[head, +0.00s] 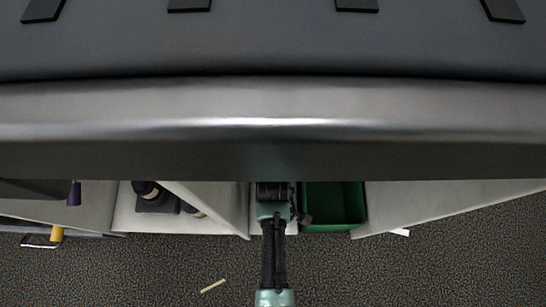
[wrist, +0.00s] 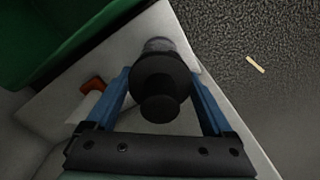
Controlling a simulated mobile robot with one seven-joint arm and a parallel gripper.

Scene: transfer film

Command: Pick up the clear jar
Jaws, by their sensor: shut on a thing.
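The clear jar (wrist: 158,45) shows in the wrist view, with a dark, stepped lid or top facing the camera and a small pale, see-through part beyond it. My gripper (wrist: 160,78) has one blue finger on each side of the jar and is shut on it. The jar is over a white shelf surface; I cannot tell whether it touches it. In the head view my arm reaches to a white shelf, and the gripper end and the jar are hidden under the large grey body edge.
A green bin (head: 333,205) stands just right of my arm; its wall (wrist: 60,35) is at upper left in the wrist view. An orange-brown item (wrist: 93,86) lies left of the jar. Dark bottles (head: 150,192) stand in the left compartment. Speckled floor (head: 400,270) is open in front.

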